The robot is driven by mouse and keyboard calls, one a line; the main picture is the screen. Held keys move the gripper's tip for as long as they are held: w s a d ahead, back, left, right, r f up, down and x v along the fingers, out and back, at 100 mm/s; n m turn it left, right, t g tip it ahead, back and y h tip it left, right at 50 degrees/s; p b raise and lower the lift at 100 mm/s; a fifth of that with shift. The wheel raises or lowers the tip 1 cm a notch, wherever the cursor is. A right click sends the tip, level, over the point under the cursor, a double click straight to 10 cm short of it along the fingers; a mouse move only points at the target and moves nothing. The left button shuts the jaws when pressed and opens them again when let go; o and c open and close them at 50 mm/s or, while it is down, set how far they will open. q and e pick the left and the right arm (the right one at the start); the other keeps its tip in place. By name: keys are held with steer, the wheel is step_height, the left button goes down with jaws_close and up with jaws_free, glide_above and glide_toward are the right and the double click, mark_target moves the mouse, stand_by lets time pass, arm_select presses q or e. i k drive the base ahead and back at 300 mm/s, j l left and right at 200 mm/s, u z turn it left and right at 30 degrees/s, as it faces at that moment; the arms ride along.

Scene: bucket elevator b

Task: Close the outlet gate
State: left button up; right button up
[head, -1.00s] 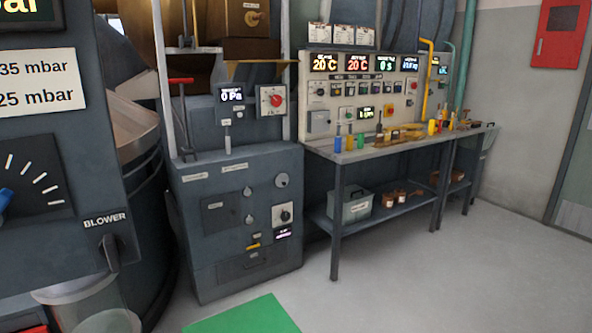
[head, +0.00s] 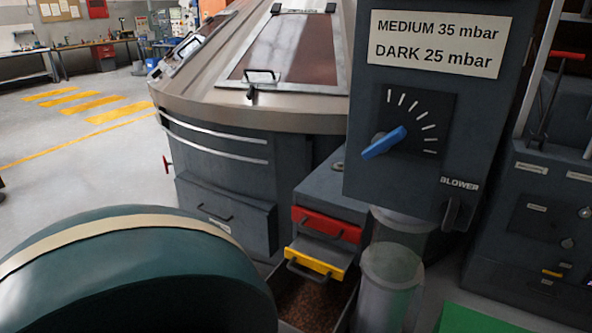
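A yellow-fronted slide gate with a dark handle (head: 316,262) sticks out low on the grey machine, above an open bin of brown beans (head: 310,300). A red-fronted gate or drawer with a handle (head: 326,226) sits just above it. No label shows which of them is the outlet gate. The yellow front stands further out than the red one. Neither of my grippers is in view.
A large teal rounded body with a cream band (head: 130,235) fills the lower left. A clear cylinder (head: 392,275) stands right of the bin. A panel with a blue knob (head: 384,142) overhangs from the right. Open floor (head: 60,185) lies far left.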

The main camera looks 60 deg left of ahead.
mark_target(334, 261)
steer(key=u, duration=1.55)
steer(key=i+j+z, duration=0.15)
steer(key=z, duration=0.15)
steer(key=i+j+z, duration=0.1)
steer(key=j+z, duration=0.25)
steer(key=l, duration=0.1)
